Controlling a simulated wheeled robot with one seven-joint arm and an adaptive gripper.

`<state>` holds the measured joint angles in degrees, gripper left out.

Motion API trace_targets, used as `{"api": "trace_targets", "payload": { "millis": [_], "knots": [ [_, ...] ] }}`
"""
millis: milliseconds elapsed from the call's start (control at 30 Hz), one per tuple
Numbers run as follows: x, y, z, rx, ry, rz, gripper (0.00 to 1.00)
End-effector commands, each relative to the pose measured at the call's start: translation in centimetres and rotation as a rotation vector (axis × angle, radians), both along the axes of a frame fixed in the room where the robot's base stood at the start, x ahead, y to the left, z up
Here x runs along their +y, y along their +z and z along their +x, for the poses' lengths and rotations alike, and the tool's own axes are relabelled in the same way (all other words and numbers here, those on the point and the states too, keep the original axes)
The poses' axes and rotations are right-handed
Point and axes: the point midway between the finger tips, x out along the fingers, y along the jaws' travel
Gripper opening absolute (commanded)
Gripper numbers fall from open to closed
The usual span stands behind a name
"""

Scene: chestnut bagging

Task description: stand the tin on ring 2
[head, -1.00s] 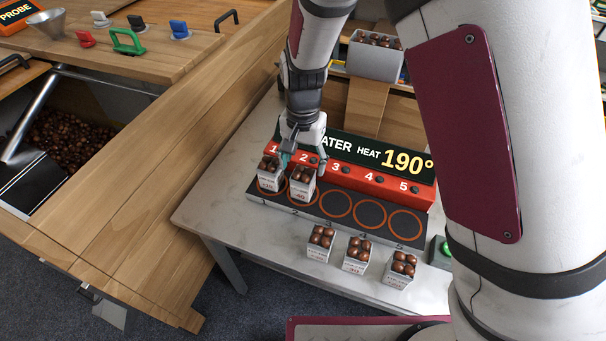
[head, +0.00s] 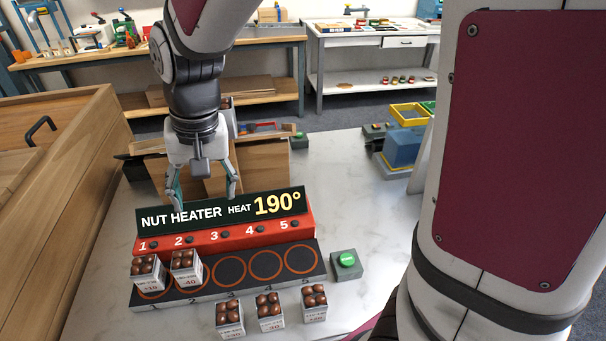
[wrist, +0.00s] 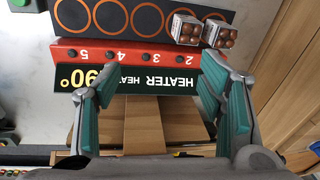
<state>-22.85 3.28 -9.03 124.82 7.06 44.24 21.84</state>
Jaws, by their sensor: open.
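A nut-filled tin (head: 186,267) with a label that seems to read -40 stands upright on ring 2 of the nut heater (head: 314,279). It also shows in the wrist view (wrist: 187,29). Another tin (head: 146,272) stands beside it on ring 1; it shows in the wrist view (wrist: 219,35). Rings 3, 4 and 5 are bare. My gripper (head: 205,198) is open and empty, raised behind the heater's sign and clear of both tins. Its spread fingers (wrist: 152,92) frame the sign in the wrist view.
Three more tins of nuts, a left one (head: 229,319), a middle one (head: 269,312) and a right one (head: 314,304), stand in front of the heater. A green button box (head: 347,263) sits at its right.

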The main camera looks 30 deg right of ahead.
Motion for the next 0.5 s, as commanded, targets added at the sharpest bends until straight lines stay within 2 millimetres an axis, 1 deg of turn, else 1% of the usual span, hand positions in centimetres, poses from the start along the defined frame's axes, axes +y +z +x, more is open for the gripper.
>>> {"api": "trace_targets", "payload": {
  "millis": [33, 100, 167, 200, 333, 400, 500],
  "knots": [
    [-1.3, 1.7, -1.1, -0.031, 0.010, 0.007, 0.63],
    [-2.9, 3.5, -2.8, -0.063, 0.035, 0.006, 0.63],
    [-4.2, 4.8, -4.4, -0.094, 0.057, 0.001, 0.63],
    [-5.1, 5.5, -5.5, -0.113, 0.070, -0.005, 0.63],
    [-7.6, 7.5, -9.2, -0.179, 0.114, -0.037, 0.63],
    [-8.7, 8.1, -11.2, -0.211, 0.135, -0.063, 0.63],
    [-10.0, 8.6, -13.7, -0.250, 0.159, -0.102, 0.63]
  ]
}}
